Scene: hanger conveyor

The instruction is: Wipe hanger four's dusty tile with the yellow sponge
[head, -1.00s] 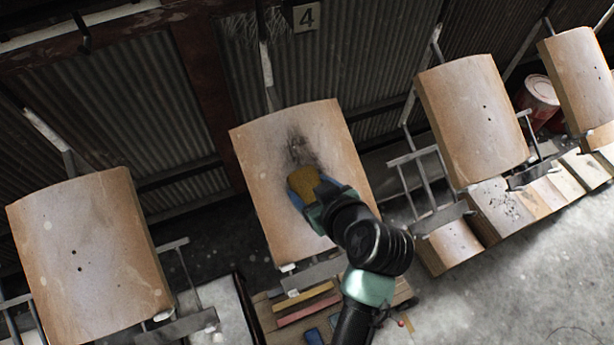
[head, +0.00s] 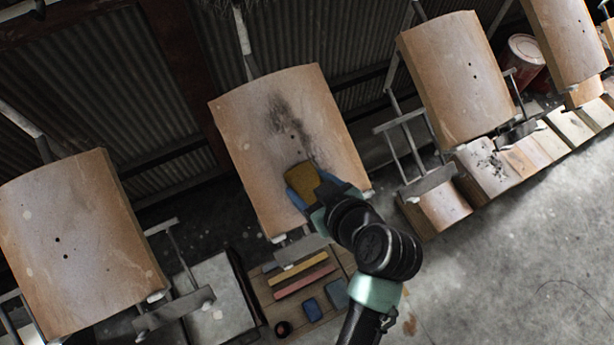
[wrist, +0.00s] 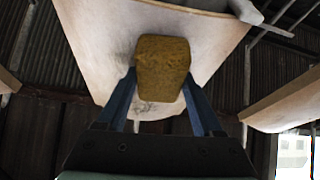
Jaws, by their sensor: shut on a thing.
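The tile on hanger four (head: 250,125) hangs tilted in the middle of the head view. A dark dust smear (head: 282,115) runs down its upper middle. My gripper (head: 313,186) is shut on the yellow sponge (head: 304,180), over the lower part of the tile. The wrist view shows the sponge (wrist: 162,68) between the two blue fingers, in front of the pale tile (wrist: 95,40). The sponge appears to lie against the tile, but exact contact is hard to tell. The tile surface under the sponge is hidden.
Other tiles hang at left (head: 75,245) and right (head: 455,78), with metal hanger frames between them. Below is a wooden board (head: 262,292) with coloured bars and blue blocks. A red drum (head: 528,62) stands at the back right. Open floor (head: 500,260) lies at lower right.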

